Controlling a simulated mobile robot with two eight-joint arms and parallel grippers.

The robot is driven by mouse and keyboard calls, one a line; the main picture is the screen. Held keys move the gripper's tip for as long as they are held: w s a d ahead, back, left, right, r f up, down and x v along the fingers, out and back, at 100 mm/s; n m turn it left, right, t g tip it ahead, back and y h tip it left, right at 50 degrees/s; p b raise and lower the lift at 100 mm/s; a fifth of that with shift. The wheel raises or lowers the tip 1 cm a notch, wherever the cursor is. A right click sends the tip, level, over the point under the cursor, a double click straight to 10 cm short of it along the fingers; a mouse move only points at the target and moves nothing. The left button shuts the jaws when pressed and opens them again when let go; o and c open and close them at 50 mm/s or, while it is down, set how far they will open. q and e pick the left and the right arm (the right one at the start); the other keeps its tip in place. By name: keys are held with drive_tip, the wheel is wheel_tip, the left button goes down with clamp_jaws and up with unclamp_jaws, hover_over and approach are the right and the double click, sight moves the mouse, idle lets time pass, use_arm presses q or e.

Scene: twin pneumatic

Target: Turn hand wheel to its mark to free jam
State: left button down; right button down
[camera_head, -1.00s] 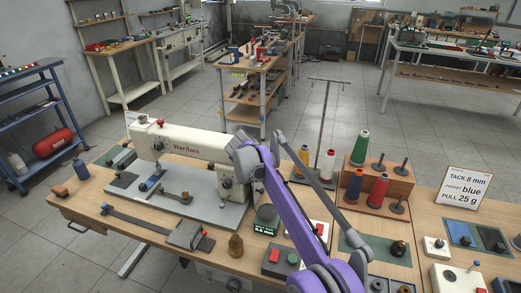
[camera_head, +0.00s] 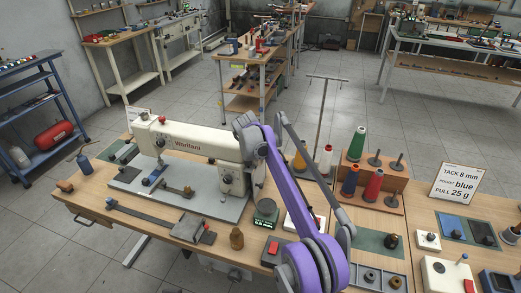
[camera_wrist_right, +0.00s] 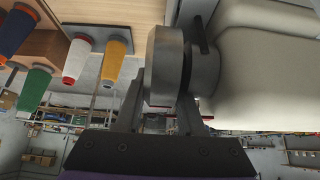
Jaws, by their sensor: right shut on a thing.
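The white sewing machine (camera_head: 190,136) stands on a grey bed plate (camera_head: 205,208) on the wooden table. Its hand wheel (camera_wrist_right: 164,62) shows in the right wrist view as a thick grey disc on a dark hub beside the cream machine body (camera_wrist_right: 260,65). My right gripper (camera_wrist_right: 163,103) is shut on the wheel's rim, with one finger on each face. In the head view my purple right arm reaches to the machine's right end and hides the wheel and the fingers. I cannot make out a mark on the wheel. My left gripper is not in view.
A wooden spool rack (camera_head: 382,187) with a green cone (camera_head: 357,143) stands right of my arm. A thin thread stand (camera_head: 324,125) rises behind. A sign (camera_head: 458,183) stands at right.

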drive_tip(key=c, duration=0.5)
unclamp_jaws()
drive_tip(key=v, duration=1)
drive_tip(key=shift+s+r+b, duration=0.25)
drive_tip(key=shift+r+b, duration=0.05)
drive_tip(key=shift+r, duration=0.05)
